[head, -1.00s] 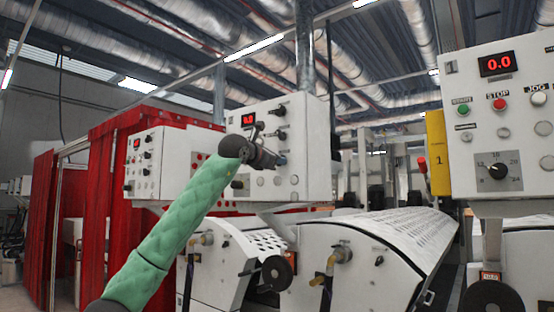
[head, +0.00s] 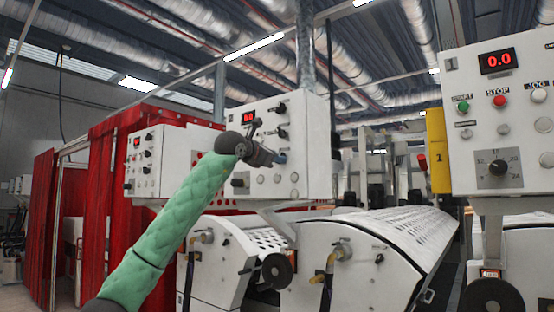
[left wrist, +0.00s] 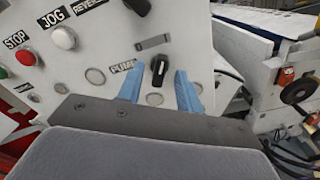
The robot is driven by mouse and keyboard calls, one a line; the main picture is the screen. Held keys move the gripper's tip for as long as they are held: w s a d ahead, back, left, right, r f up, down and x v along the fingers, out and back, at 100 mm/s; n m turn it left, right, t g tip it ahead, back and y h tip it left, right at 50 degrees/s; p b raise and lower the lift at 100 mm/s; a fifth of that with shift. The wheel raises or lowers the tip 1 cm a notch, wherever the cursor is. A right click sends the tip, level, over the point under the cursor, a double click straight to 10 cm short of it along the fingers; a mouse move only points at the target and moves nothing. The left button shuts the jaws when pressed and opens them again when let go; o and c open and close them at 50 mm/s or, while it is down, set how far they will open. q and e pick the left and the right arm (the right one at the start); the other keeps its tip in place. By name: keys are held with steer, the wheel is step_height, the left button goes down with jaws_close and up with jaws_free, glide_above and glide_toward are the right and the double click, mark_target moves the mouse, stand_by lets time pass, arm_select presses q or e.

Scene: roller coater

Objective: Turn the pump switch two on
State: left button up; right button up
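The pump switch, a black knob (left wrist: 160,72), sits on a white control panel (left wrist: 190,40) beside a label that seems to read PUMP. Its handle stands near upright, tilted slightly. My left gripper (left wrist: 160,80) is open, its two blue fingers spread on either side of the knob with gaps visible. I cannot tell how deep the tips reach. In the head view my left gripper (head: 279,158) is in front of the middle white control box (head: 312,150), below its black knobs, hiding part of its face. My right gripper is not in view.
Another black knob (left wrist: 138,6) is above, by the REVERSE label. A white JOG button (left wrist: 64,38) and a red STOP button (left wrist: 26,57) are to the left. In the head view, a nearer control box (head: 515,120) stands at right and white machine covers (head: 385,235) lie below.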

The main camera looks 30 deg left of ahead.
arm_select(q)
steer(key=s+b, duration=0.1)
steer(key=s, duration=0.5)
steer(key=shift+s+a+b, duration=0.2)
steer(key=shift+a+b, duration=0.1)
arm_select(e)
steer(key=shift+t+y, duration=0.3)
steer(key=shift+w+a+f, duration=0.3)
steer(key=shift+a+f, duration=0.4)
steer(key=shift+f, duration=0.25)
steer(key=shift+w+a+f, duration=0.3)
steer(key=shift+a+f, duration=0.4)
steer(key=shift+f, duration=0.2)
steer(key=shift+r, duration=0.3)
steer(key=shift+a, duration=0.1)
